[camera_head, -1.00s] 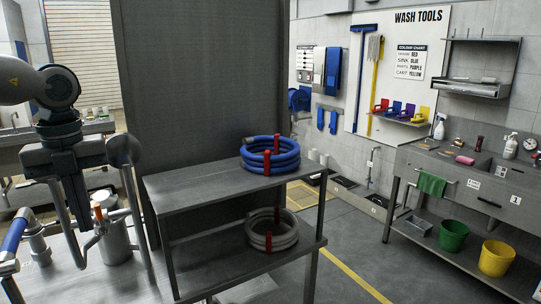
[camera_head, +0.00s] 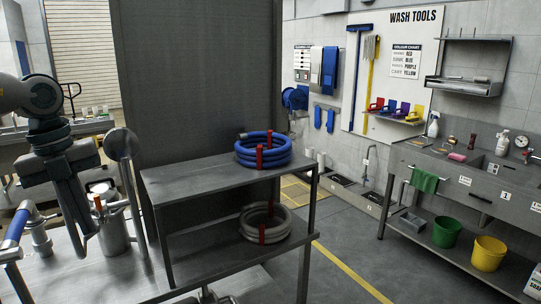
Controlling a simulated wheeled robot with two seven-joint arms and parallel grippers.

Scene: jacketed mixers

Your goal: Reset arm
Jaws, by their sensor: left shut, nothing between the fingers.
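My left gripper (camera_head: 82,238) hangs down from my left arm (camera_head: 45,130) at the left of the head view. Its fingers are together with nothing held between them. It is in front of a steel vessel (camera_head: 114,236) with a pipe and an orange-red part (camera_head: 98,204); I cannot tell whether it touches them. My right arm and gripper are not in view.
A steel two-shelf rack (camera_head: 190,182) stands in the middle, with a coiled blue hose (camera_head: 263,153) on top and a grey hose (camera_head: 264,226) below. Right are a sink bench (camera_head: 470,178), a green bucket (camera_head: 446,233) and a yellow bucket (camera_head: 488,254). Floor between is clear.

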